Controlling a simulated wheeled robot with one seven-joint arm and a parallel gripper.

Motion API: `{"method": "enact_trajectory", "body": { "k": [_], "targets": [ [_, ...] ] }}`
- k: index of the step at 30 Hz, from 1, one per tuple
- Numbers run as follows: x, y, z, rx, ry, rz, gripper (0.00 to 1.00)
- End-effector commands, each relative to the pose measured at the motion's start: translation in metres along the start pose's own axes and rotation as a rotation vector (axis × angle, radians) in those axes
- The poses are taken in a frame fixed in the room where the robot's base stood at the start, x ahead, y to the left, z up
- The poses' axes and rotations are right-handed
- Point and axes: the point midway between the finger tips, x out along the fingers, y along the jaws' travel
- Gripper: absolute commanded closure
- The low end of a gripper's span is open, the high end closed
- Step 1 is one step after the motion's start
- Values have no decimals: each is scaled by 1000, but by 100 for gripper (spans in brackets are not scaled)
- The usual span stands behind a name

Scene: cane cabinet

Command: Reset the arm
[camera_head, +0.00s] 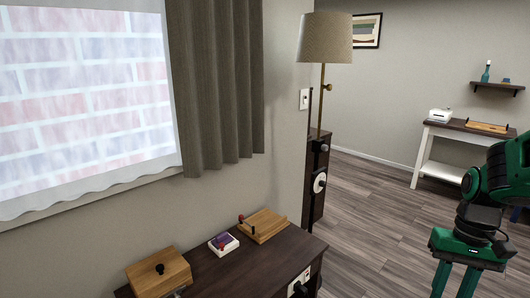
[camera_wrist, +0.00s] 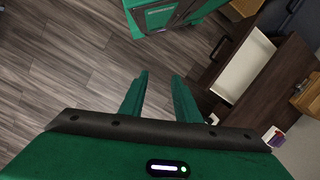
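My gripper (camera_head: 455,279) is green and black and hangs at the right side of the head view, its fingers pointing down over the wood floor. In the wrist view its two green fingers (camera_wrist: 158,98) stand apart with bare floor between them. It is open and holds nothing. The fingertips run near the lower edge of the head view. In the wrist view, part of my green base (camera_wrist: 165,15) shows at the top.
A dark cabinet (camera_head: 255,268) at bottom centre carries wooden boxes (camera_head: 160,272). In the wrist view an open drawer (camera_wrist: 248,70) with a pale inside juts out at right. A lamp (camera_head: 325,40) and side table (camera_head: 440,150) stand farther back. The floor between is clear.

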Motion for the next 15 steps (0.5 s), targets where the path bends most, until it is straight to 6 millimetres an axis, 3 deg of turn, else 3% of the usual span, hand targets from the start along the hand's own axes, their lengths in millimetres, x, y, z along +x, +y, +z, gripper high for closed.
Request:
{"method": "enact_trajectory", "body": {
  "k": [6, 15],
  "targets": [
    [-23, 20, 44, 76, 91, 18, 71],
    [-31, 39, 87, 157, 166, 21, 71]
  ]
}}
